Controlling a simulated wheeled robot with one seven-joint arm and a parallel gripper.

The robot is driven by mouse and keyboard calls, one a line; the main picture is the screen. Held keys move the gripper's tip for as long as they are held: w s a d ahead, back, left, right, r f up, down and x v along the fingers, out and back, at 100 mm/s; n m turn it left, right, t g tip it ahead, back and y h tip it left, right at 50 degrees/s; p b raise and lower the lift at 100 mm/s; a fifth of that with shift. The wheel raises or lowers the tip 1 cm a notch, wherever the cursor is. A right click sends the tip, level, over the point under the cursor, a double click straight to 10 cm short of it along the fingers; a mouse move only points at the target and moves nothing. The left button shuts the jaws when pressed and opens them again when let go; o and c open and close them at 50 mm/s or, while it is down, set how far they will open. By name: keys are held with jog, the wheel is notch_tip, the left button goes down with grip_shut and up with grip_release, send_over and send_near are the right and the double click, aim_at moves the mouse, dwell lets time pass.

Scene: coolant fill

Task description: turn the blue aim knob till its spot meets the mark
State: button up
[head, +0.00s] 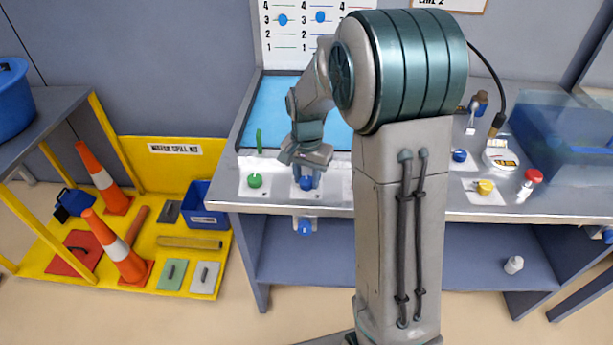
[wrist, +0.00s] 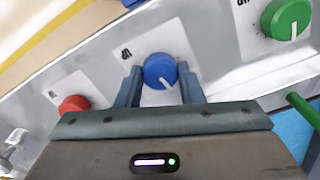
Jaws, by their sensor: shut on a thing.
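The blue knob (wrist: 158,66) sits on a white plate on the table's front strip, with a white pointer line aimed down and slightly right in the wrist view. My gripper (wrist: 161,76) is shut on it, one finger on each side. In the head view my gripper (head: 305,168) comes down from above onto the blue knob (head: 306,184). On the wall board (head: 300,36), a blue spot (head: 283,20) and another blue spot (head: 320,17) lie on numbered scales near 3. I cannot tell which spot belongs to this knob, nor make out a mark. My arm hides the board's right part.
A green knob (head: 255,181) is left of the blue one; a red knob (wrist: 74,104) is on its other side. A green upright piece (head: 259,141) stands behind. A blue part (head: 304,226) hangs below the table edge. Small items and a clear tank (head: 565,135) are right.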

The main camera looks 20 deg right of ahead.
aim_at(306, 179)
jog(key=n, duration=0.4)
jog(key=shift+n, duration=0.3)
dwell(0.3)
jog(key=o, duration=1)
notch_tip(306, 179, up, 14)
